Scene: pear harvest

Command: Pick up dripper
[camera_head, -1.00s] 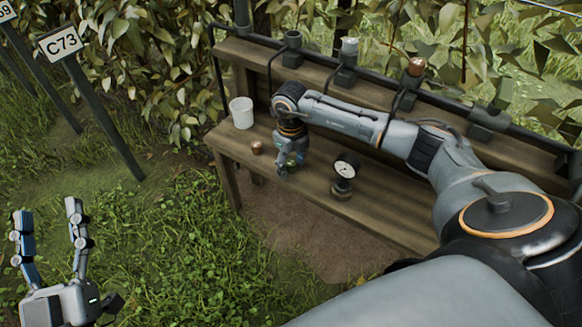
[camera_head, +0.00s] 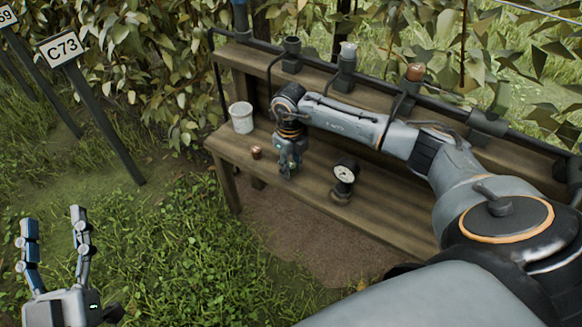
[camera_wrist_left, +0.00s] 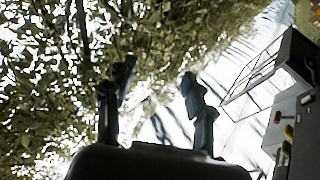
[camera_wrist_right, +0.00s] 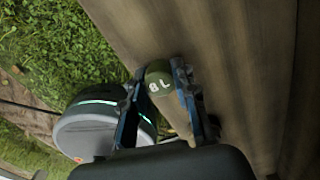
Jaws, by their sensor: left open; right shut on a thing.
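The dripper (camera_wrist_right: 159,85) shows in the right wrist view as a dark green rounded end marked "8 L" with a tan body behind it. It sits between the fingers of my right gripper (camera_wrist_right: 160,75), which is shut on it. In the head view my right gripper (camera_head: 287,174) points down over the wooden bench's left part, and the dripper in it cannot be made out. I cannot tell whether it touches the bench. My left gripper (camera_head: 52,220) is open and empty over the grass at lower left; its spread fingers also show in the left wrist view (camera_wrist_left: 158,80).
On the wooden bench (camera_head: 385,220) stand a white bucket (camera_head: 241,118), a small copper-coloured piece (camera_head: 257,152) left of my right gripper, and a dial gauge (camera_head: 344,174) to its right. A black pipe with several holders runs behind. A C73 sign (camera_head: 62,48) stands left.

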